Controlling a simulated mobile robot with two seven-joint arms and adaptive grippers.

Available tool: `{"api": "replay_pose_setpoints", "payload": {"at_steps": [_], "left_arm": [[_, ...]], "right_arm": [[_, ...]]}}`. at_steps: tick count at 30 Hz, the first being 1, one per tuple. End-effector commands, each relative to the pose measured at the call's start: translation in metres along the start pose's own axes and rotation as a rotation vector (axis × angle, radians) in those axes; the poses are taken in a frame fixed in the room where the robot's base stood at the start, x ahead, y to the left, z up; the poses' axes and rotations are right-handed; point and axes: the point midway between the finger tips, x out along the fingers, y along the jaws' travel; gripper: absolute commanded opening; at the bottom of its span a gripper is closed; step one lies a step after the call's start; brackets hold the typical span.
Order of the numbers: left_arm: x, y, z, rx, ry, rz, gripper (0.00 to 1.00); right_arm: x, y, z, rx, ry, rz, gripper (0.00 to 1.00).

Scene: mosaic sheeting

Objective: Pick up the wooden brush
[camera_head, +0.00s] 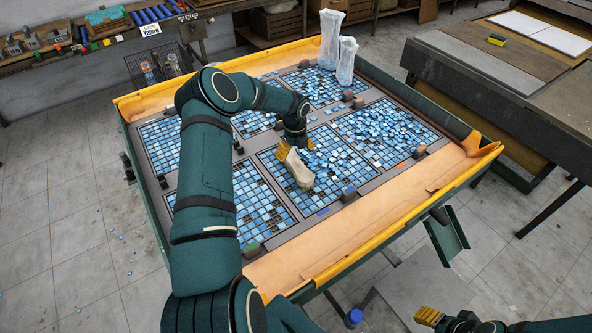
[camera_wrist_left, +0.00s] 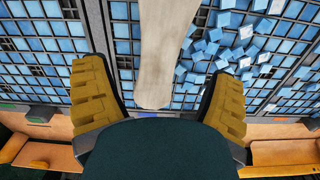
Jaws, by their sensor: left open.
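The wooden brush (camera_head: 298,170) is a pale wooden piece on the blue mosaic sheet near the middle of the table. Its handle (camera_wrist_left: 165,45) runs down the left wrist view between the two yellow fingers; its bristles are not clear to see. My left gripper (camera_head: 294,150) is at the brush's far end in the head view. In the left wrist view the gripper (camera_wrist_left: 160,85) is open, with gaps between the handle and both fingers. My right gripper (camera_head: 428,316) shows only in part at the bottom right, away from the table; its opening is unclear.
Loose blue tiles (camera_head: 385,132) lie heaped on the grids right of the brush. Small dark blocks (camera_head: 349,193) stand along the grid frames. Two clear plastic bags (camera_head: 346,62) stand at the back.

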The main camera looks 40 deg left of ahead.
Motion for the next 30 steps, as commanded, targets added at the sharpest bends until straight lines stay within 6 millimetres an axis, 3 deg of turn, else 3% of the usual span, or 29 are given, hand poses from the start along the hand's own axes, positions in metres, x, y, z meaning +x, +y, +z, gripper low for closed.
{"api": "replay_pose_setpoints", "payload": {"at_steps": [5,13,21,27,28,30], "left_arm": [[0.012,0.0,-0.002,-0.002,0.001,-0.001,0.85],[0.05,0.001,-0.006,-0.002,0.002,0.0,0.85],[0.051,0.0,-0.006,-0.001,0.0,-0.001,0.84],[0.051,0.0,-0.006,-0.001,0.0,-0.001,0.14],[0.051,0.0,-0.006,-0.001,0.0,-0.001,0.06],[0.051,0.0,-0.006,-0.001,0.0,-0.001,0.06]], "right_arm": [[0.004,0.002,0.001,0.0,0.001,0.0,0.47],[0.02,0.007,0.003,0.001,0.001,0.002,0.47],[0.019,0.007,0.002,0.001,0.002,0.003,0.47],[0.019,0.007,0.002,0.001,0.002,0.003,0.47],[0.019,0.007,0.002,0.001,0.002,0.003,0.47],[0.019,0.007,0.002,0.001,0.002,0.003,0.47]]}}
